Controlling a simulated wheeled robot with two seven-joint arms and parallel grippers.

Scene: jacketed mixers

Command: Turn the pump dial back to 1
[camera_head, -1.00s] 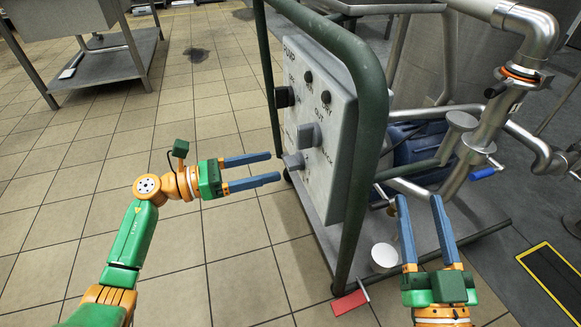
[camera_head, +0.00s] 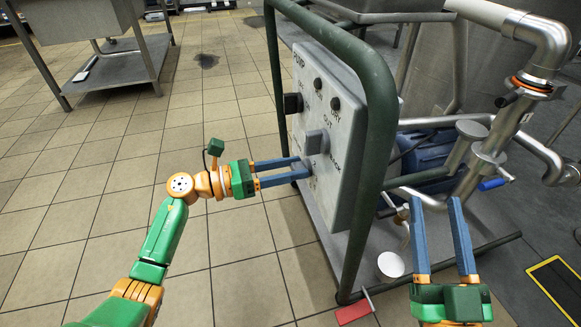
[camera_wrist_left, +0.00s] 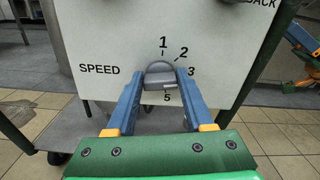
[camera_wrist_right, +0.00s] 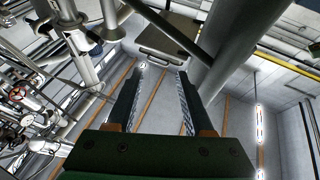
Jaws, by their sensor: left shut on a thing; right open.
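The grey pump dial (camera_wrist_left: 160,76) sits on the panel beside the word SPEED in the left wrist view. The numbers 1, 2, 3 and 5 show around it; which one it points at I cannot tell. My left gripper (camera_wrist_left: 160,84) is shut on the dial, one blue finger on each side. In the head view my left gripper (camera_head: 303,168) reaches the lower part of the white control panel (camera_head: 335,190), and its fingers partly hide the dial. My right gripper (camera_head: 433,200) is open and empty, right of the panel; it shows in the right wrist view (camera_wrist_right: 157,78) too.
A green tube frame (camera_head: 378,150) surrounds the panel. Above the dial are a grey selector knob (camera_head: 315,142), a black switch (camera_head: 293,103) and small black buttons. Steel pipes (camera_head: 510,110) stand at the right. A red-handled tool (camera_head: 354,312) lies low by the frame. Tiled floor is open at left.

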